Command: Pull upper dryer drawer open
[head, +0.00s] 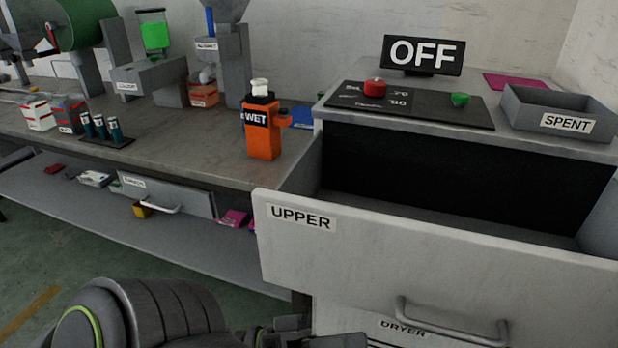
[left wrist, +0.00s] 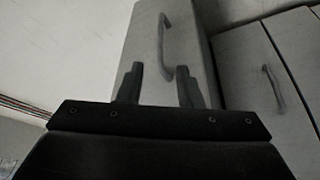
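The upper dryer drawer (head: 420,245), a grey box with an "UPPER" label, stands pulled out of the dryer, and its inside is visible and looks empty. Its bar handle (head: 450,325) is low on the front; a drawer front with a handle (left wrist: 164,45) also shows in the left wrist view. My left gripper (head: 305,338) is at the bottom edge of the head view, left of the handle and apart from it. In the left wrist view its two fingers (left wrist: 160,80) are spread, with nothing clamped between them. My right gripper is not in view.
An "OFF" sign (head: 422,55), a control panel (head: 420,107) and a "SPENT" tray (head: 562,112) are on the dryer top. An orange "WET" container (head: 263,135) stands on the bench (head: 190,150) beside the open drawer. A shelf (head: 150,228) runs below the bench.

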